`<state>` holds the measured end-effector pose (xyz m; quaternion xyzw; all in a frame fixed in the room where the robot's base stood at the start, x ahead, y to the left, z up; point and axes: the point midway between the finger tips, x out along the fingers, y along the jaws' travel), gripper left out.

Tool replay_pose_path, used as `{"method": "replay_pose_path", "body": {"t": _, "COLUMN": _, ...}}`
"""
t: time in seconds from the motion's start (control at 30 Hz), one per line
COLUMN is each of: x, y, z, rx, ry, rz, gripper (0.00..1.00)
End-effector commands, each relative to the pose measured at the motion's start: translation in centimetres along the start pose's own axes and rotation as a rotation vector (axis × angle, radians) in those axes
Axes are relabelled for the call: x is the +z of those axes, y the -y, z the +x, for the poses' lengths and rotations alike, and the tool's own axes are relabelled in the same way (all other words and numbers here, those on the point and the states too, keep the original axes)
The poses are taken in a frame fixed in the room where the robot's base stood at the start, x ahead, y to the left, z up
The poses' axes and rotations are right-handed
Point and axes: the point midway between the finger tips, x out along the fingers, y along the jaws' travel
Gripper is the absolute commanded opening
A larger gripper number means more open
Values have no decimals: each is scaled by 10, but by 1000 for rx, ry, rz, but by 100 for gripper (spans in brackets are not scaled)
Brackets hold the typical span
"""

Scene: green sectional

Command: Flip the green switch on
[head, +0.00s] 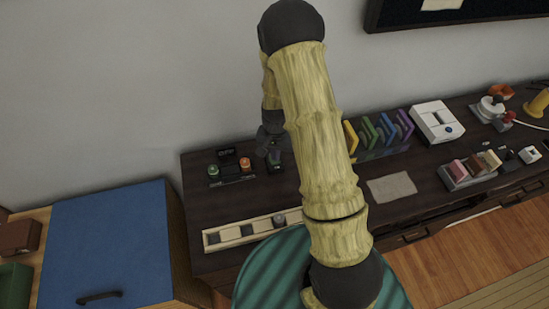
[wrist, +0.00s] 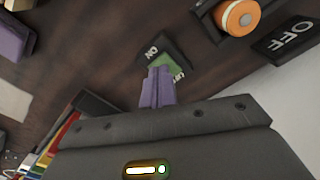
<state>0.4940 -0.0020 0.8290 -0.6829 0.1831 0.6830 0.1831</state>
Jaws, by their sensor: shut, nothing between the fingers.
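The green switch (wrist: 165,60) shows in the wrist view as a green piece in a dark housing. The housing (wrist: 172,45) has a white ON marking near its far edge. My gripper (wrist: 160,71) has its purple fingers shut together with nothing between them. The fingertips are over the green piece and hide part of it. I cannot tell whether they touch it. In the head view my gripper (head: 273,150) points down at the back of the dark desk, and the switch is hard to make out there.
An orange round knob (wrist: 238,18) and an OFF plate (wrist: 288,36) are near the switch. On the desk (head: 320,205) stand a long pale tray (head: 262,228), colourful upright pieces (head: 380,130) and a white box (head: 437,122). A blue-topped cabinet (head: 110,240) is at left.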

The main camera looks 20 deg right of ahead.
Motion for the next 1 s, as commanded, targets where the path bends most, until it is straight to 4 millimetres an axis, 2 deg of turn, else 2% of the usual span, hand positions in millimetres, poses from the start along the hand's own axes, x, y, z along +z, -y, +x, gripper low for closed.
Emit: {"method": "replay_pose_path", "body": {"t": 1.0, "x": 0, "y": 0, "z": 6, "rx": 0, "ry": 0, "rz": 0, "gripper": 0}}
